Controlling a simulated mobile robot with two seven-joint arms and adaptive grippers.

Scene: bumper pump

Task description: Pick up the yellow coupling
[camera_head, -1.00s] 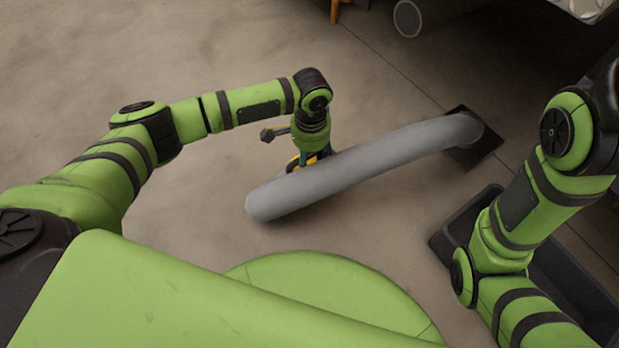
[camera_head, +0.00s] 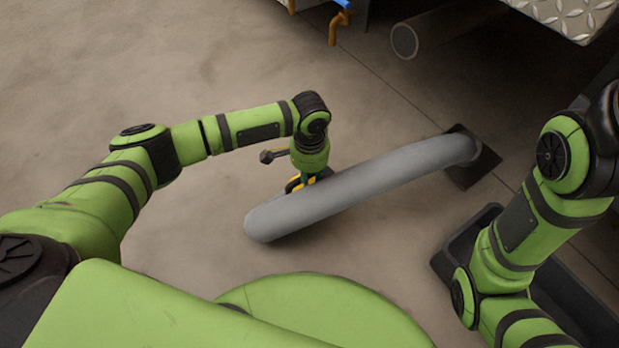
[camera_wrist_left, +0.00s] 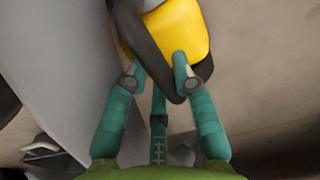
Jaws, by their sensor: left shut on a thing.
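The yellow coupling (camera_wrist_left: 179,32) shows large at the top of the left wrist view, with a dark curved part across it. In the head view only small yellow bits of the coupling (camera_head: 312,180) show beside the grey hose; the hose and my wrist hide the rest. My left gripper (camera_wrist_left: 158,72) points down at the floor and its teal fingers are shut on the coupling, one on each side. The thick grey hose (camera_head: 370,188) lies right against it. My right arm is at the right edge; its gripper is out of view.
The hose's far end meets a dark square plate (camera_head: 476,172) on the floor. A dark open bin (camera_head: 450,240) lies under my right arm. A vehicle with a grey pipe (camera_head: 405,40) and an orange hook (camera_head: 333,28) is at the top. The floor at upper left is clear.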

